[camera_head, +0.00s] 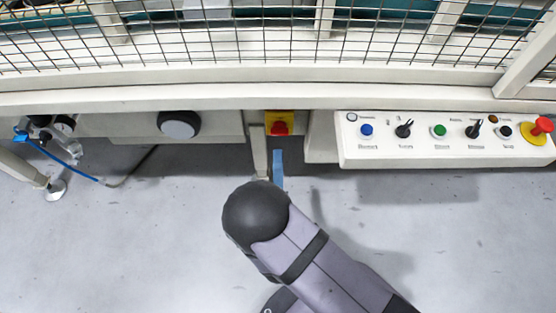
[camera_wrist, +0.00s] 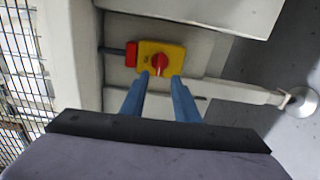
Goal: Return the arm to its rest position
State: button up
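My gripper (camera_wrist: 160,79) shows two blue fingers with a clear gap between them, and nothing is held in the gap. In the head view my gripper (camera_head: 277,153) shows as a blue strip beyond my dark rounded wrist. The fingertips point at a red rotary knob (camera_wrist: 159,60) on a yellow plate (camera_wrist: 176,55). The knob appears just past the tips; I cannot tell how far. In the head view the red knob (camera_head: 279,128) and its yellow plate (camera_head: 286,117) sit on the machine front, straight ahead of the gripper.
A white control panel (camera_head: 400,155) with several buttons and a red emergency stop (camera_head: 543,125) juts out at right. A black round knob (camera_head: 180,124) and a blue hose (camera_head: 70,166) are at left. Wire mesh (camera_head: 220,45) runs behind. The grey floor (camera_head: 120,250) is clear.

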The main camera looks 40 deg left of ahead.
jog(key=w+d+f+m+g+h+b, duration=0.2)
jog(key=w+d+f+m+h, duration=0.15)
jog(key=w+d+m, duration=0.35)
jog(key=w+d+f+m+g+h+b, duration=0.1)
jog(key=w+d+f+m+g+h, duration=0.15)
jog(key=w+m+h, duration=0.4)
jog(key=w+d+m+g+b, duration=0.15)
jog(key=d+m+g, duration=0.3)
jog(key=d, duration=0.65)
jog(key=s+d+r+m+g+h+p, duration=0.1)
jog(key=s+d+r+m+p, duration=0.2)
jog(key=d, duration=0.4)
jog(key=s+d+r+m+g+h, duration=0.1)
jog(key=s+d+r+m, duration=0.2)
jog(key=d+r, duration=0.35)
jog(key=s+d+r+m+g+h+p, duration=0.1)
jog(key=s+d+r+m+g+p, duration=0.15)
jog(key=d, duration=0.55)
notch_tip(320, 180, up, 34)
jog(key=p, duration=3.3)
jog(key=shift+s+d+m+t, duration=0.35)
jog(key=shift+s+d, duration=0.05)
jog(key=shift+s, duration=0.05)
jog(key=shift+r, duration=0.1)
